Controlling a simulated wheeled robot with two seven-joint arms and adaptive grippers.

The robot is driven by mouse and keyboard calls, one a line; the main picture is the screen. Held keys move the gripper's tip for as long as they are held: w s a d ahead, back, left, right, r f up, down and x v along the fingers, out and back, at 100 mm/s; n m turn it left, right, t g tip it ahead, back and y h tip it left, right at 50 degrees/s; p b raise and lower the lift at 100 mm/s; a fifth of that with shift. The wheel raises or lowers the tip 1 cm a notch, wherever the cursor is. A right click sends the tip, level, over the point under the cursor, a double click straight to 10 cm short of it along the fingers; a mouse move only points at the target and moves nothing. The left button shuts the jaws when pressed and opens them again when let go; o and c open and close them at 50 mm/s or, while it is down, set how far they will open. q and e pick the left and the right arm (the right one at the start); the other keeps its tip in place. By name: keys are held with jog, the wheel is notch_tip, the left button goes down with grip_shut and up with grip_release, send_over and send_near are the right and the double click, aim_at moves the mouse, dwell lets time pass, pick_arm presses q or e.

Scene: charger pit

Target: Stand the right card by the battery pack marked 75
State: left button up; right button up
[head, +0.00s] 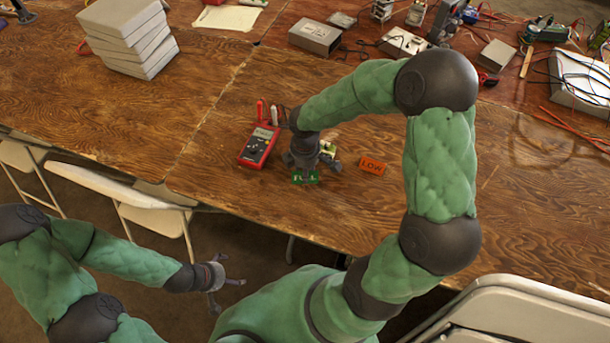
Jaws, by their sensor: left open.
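An orange card marked LOW (372,165) lies on the wooden table, right of my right gripper. A green card (305,178) with pale lettering, partly hidden, is at the fingers of my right gripper (307,170). That gripper points down, and I cannot tell whether it touches or grips the card. A small white and green object (328,148), perhaps the battery pack, is mostly hidden behind this gripper; no 75 is readable. A red multimeter (258,147) lies just left. My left gripper (230,289) is open and empty, off the table's front edge.
A stack of grey boxes (130,36) stands at the back left. Metal boxes (315,37), cables and tools crowd the back right. White folding chairs (148,212) stand along the front edge. The table's left middle is clear.

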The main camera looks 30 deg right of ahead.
notch_tip(320, 180, down, 3)
jog(key=shift+f+b, duration=0.1)
jog(key=shift+b, duration=0.65)
jog(key=shift+o, duration=1.1)
jog(key=o, duration=0.4)
jog(key=shift+o, duration=0.2)
notch_tip(320, 180, up, 12)
jog(key=p, duration=0.5)
jog(key=shift+s, duration=0.15)
